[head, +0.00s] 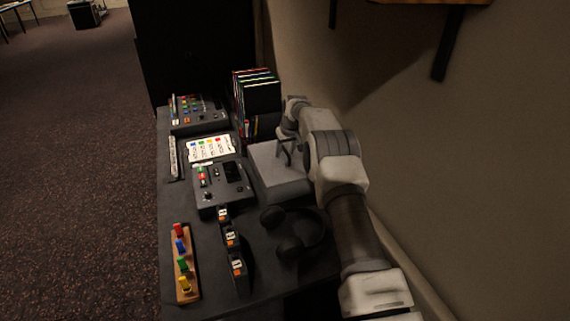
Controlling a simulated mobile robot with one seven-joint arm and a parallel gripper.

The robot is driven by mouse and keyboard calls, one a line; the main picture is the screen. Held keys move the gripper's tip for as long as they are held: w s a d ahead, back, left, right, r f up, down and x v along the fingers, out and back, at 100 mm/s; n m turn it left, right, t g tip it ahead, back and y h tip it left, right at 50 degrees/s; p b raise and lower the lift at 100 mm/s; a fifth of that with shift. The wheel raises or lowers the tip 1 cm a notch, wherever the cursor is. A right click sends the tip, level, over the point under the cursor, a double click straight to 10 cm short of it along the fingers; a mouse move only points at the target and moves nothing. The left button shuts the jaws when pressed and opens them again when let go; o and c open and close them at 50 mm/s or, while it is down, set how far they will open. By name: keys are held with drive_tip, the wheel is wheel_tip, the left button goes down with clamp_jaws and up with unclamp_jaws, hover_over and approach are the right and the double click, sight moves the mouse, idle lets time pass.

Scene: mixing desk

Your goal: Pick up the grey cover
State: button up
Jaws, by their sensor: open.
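The grey cover (272,179) is a light grey, box-like shape on the dark desk (204,271), toward its right side near the wall. My gripper (285,157) is over the rear part of the cover's top, fingers pointing down. Its jaws are open and hold nothing that I can see. I cannot tell whether the fingertips touch the cover. My arm comes in from the lower right and hides the cover's right side.
Several upright cases (257,94) stand behind the cover. A mixing unit (219,181) is at its left, headphones (290,232) in front. A wooden strip with coloured pegs (182,262) and small labelled black boxes (230,238) lie nearer. The wall (398,150) is close on the right.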

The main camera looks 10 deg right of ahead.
drive_tip(key=shift+f, duration=0.1)
clamp_jaws()
drive_tip(key=shift+w, duration=0.1)
idle(1.3)
